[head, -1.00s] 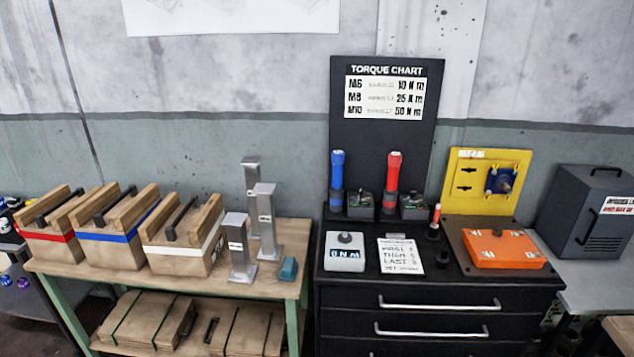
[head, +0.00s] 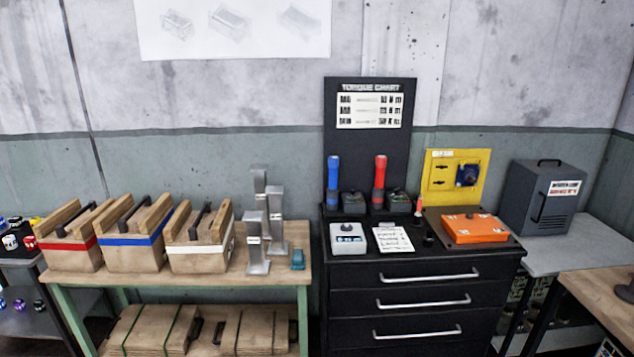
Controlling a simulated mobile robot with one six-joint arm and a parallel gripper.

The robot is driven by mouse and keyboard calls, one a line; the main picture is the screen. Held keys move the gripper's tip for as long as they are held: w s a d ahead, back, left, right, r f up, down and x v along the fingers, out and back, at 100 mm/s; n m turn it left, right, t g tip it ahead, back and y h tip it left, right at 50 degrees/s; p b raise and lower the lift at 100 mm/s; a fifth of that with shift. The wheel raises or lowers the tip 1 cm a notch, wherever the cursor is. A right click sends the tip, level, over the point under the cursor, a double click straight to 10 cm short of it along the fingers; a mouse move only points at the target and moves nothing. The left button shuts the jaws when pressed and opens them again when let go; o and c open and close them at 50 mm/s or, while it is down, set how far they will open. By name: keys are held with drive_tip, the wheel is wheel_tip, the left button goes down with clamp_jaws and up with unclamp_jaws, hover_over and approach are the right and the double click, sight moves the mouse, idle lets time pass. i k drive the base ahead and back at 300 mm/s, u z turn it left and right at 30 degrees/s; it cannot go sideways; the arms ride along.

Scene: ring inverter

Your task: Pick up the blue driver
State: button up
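The blue driver (head: 333,180) stands upright at the back left of the black drawer cabinet's top, in front of the torque chart board (head: 369,125). It has a blue upper part and a dark lower part. A red driver (head: 379,180) stands upright to its right. A small dark block (head: 353,203) sits between the two drivers, and another (head: 399,203) sits right of the red one. My gripper is not in view.
The black drawer cabinet (head: 425,320) also carries a grey display box (head: 348,239), a white card (head: 393,240) and an orange case (head: 474,228). A wooden bench (head: 90,275) with crates and metal posts adjoins at left. A grey cabinet (head: 541,197) stands at right.

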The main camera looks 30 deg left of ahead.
sight(333, 160)
drive_tip(key=z, duration=0.9)
drive_tip(key=k, duration=0.2)
drive_tip(key=u, duration=2.7)
drive_tip(key=i, duration=1)
drive_tip(key=u, duration=0.15)
drive_tip(key=k, duration=0.45)
